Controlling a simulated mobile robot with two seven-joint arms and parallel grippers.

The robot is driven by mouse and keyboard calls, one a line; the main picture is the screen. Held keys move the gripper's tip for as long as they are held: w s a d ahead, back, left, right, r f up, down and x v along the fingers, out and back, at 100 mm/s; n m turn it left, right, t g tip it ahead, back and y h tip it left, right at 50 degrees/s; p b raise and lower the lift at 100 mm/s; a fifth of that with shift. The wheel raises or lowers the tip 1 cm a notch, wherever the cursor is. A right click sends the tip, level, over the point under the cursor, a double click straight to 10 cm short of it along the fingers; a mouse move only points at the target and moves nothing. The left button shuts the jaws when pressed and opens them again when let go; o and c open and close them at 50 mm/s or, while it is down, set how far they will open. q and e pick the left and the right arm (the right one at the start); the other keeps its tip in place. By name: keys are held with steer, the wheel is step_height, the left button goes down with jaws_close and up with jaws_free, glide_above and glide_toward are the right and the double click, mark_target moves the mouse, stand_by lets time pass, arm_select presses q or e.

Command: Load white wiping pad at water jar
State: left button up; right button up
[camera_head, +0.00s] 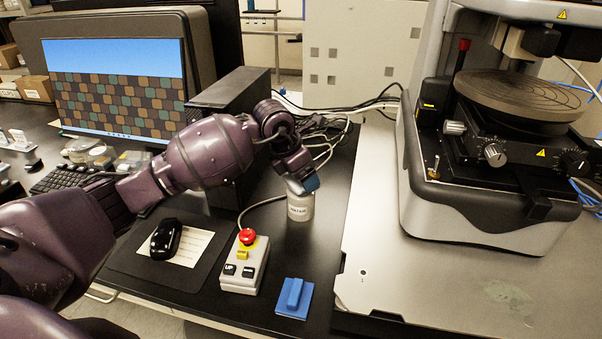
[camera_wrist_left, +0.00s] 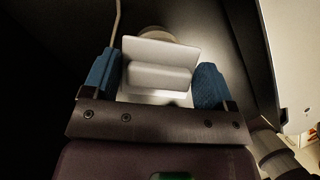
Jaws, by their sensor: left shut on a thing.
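My left gripper (camera_head: 303,186) is right at the top of the white water jar (camera_head: 300,208), which stands on the black bench with a dark-lettered label. In the left wrist view, the blue fingers (camera_wrist_left: 158,82) are on either side of the white wiping pad's raised grip (camera_wrist_left: 158,76), shut on it. The pad's flat plate (camera_wrist_left: 160,50) covers much of the jar (camera_wrist_left: 160,31), whose rim shows beyond it. I cannot tell whether pad and jar touch. In the head view, the pad is mostly hidden by the gripper. My right gripper is not in view.
A blue pad (camera_head: 293,299) lies in front of the jar, beside a control box with a red button (camera_head: 248,237). A mouse (camera_head: 166,239) lies on a mat at left. The stylus profiler (camera_head: 490,195) stands at right. Cables (camera_head: 325,140) lie behind the jar.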

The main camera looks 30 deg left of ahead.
arm_select(q)
steer(key=shift+r, duration=0.35)
steer(key=shift+r+p, duration=1.1)
steer(key=shift+r, duration=1.15)
steer(key=shift+r+p, duration=0.6)
steer(key=shift+r, duration=0.25)
steer(key=shift+d, duration=0.1)
